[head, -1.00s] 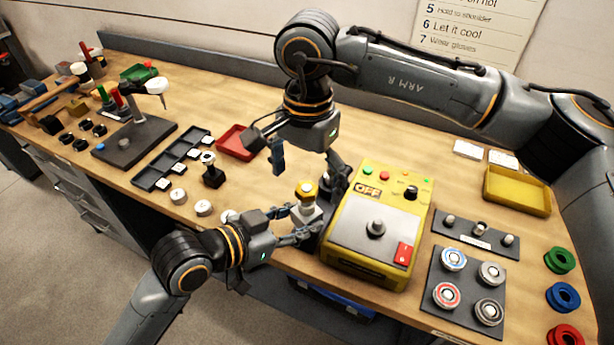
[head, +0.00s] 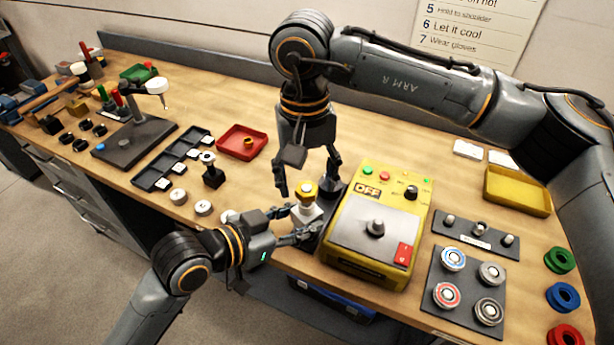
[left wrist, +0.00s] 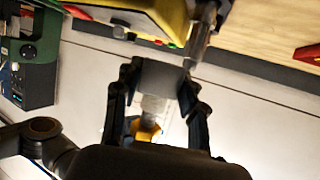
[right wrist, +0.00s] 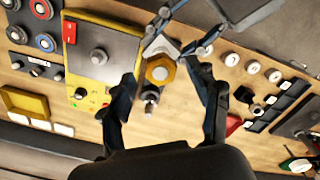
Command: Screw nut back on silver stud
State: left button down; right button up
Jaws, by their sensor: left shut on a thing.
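A brass-coloured nut (head: 306,189) with a pale centre sits on top of a silver fitting (head: 303,213). My left gripper (head: 300,222) is shut on that fitting at the bench's front edge, left of the yellow box. The grey fitting also shows between the fingers in the left wrist view (left wrist: 160,76). My right gripper (head: 307,180) is open above, one finger on each side of the nut in the head view. In the right wrist view the nut (right wrist: 160,69) lies beyond the open fingers. I cannot tell whether the nut is threaded on.
The yellow box (head: 347,257) marked OFF stands close to the right of the fitting. A red tray (head: 233,153) holding a small brass piece (head: 248,142) is behind left. A dark stand (head: 212,176) is to the left. Bare bench lies between tray and fitting.

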pick_arm(q)
jog(key=shift+r, duration=0.1)
pick_arm(e)
grip_shut()
jog(key=shift+m, duration=0.9)
jog(key=shift+c, duration=1.8)
grip_release()
jog(key=shift+m, duration=0.6)
jog(key=o, duration=1.3)
jog(key=shift+r, duration=4.05)
